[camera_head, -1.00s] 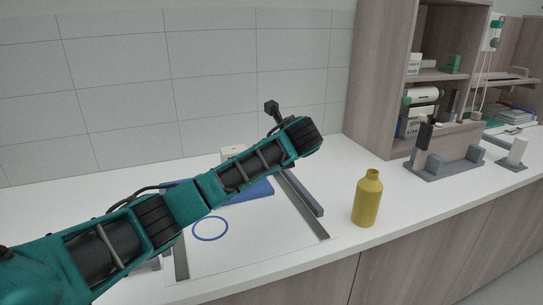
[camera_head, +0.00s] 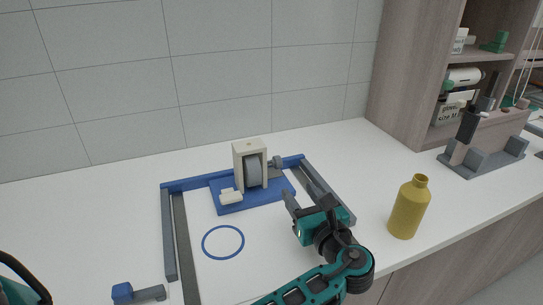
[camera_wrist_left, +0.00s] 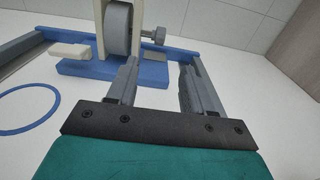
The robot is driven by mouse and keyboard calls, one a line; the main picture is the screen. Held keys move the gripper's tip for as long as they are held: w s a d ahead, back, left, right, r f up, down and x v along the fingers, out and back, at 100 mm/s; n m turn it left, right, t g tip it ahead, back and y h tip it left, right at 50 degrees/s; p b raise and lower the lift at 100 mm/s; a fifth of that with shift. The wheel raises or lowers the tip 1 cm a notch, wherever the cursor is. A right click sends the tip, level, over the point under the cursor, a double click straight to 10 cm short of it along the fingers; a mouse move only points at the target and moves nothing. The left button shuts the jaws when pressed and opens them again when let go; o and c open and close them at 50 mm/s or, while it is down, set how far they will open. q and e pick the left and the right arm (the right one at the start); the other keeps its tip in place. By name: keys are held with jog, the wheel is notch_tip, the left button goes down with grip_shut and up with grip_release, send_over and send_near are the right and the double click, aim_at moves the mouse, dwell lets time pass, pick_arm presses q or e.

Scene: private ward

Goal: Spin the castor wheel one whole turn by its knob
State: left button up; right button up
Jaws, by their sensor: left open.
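The grey castor wheel (camera_head: 253,172) stands upright in a beige fork housing (camera_head: 241,147) on a blue base (camera_head: 231,206), at the back of the counter. It also shows at the top of the left wrist view (camera_wrist_left: 118,28). The grey knob (camera_head: 277,161) sticks out on the wheel's right side; it is clearer in the left wrist view (camera_wrist_left: 155,35). My left gripper (camera_head: 306,197) is open and empty, in front and to the right of the wheel, apart from the knob. In the left wrist view, the knob lies beyond the open fingers (camera_wrist_left: 161,64).
A blue ring (camera_head: 223,257) lies flat on the white counter, front left of the base. Grey rails (camera_head: 169,235) flank the area. A yellow bottle (camera_head: 408,208) stands at the right. A wooden shelf unit rises behind it. The far left counter is clear.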

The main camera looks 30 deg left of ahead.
aim_at(279, 165)
pick_arm(q)
jog(key=shift+s, duration=0.2)
jog(key=shift+w, duration=0.1)
jog(key=x, duration=1)
jog(key=shift+a+r, duration=0.2)
jog(key=shift+r, duration=0.1)
jog(key=shift+w+a+f+b, duration=0.2)
jog(key=shift+w+a+b, duration=0.15)
jog(key=shift+b, duration=0.25)
jog(key=shift+w+a+r, duration=0.15)
jog(key=shift+w+a, duration=0.25)
jog(key=shift+a, duration=0.05)
jog(key=shift+c, duration=0.4)
grip_shut()
